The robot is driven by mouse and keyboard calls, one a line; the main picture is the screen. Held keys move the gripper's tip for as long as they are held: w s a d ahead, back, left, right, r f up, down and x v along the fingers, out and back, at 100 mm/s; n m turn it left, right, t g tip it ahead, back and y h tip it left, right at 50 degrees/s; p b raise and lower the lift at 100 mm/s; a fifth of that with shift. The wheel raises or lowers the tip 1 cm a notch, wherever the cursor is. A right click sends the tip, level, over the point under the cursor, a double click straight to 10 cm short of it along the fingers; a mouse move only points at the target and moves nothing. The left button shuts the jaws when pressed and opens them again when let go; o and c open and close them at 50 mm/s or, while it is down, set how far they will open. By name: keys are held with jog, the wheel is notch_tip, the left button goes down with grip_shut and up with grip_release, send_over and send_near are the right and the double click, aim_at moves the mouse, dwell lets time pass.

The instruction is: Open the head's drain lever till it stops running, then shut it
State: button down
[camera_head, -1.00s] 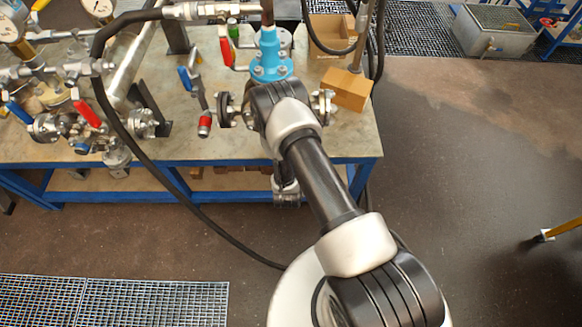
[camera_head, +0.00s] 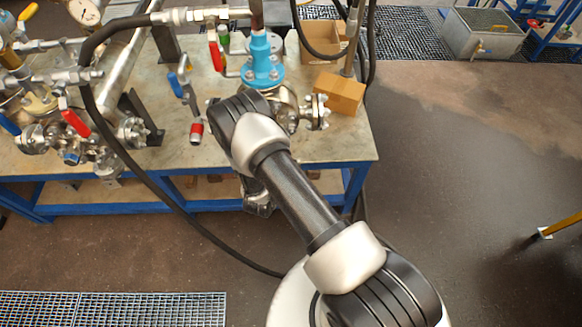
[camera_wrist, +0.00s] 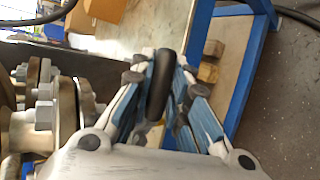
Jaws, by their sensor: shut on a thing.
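My gripper (camera_wrist: 160,76) shows in the wrist view with its blue-padded fingers closed on either side of a dark, rounded handle (camera_wrist: 160,95). The handle stands upright between the pads. I cannot tell from its visible end which valve it belongs to, or whether liquid runs. In the head view my arm hides the grip, and my wrist hangs low at the bench front. A light-blue flanged head (camera_head: 262,62) stands on the bench behind my arm. A red lever (camera_head: 215,52) is just left of it.
Steel flanges (camera_wrist: 45,115) lie close left of my gripper; a blue bench leg (camera_wrist: 248,80) is on its right. A cardboard box (camera_head: 340,93) sits at the bench's right. Piping with red and blue levers fills the left. A black hose (camera_head: 150,160) crosses the front.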

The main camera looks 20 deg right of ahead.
jog(key=c, duration=1.8)
grip_release()
jog(key=shift+r, duration=0.1)
jog(key=v, duration=1.2)
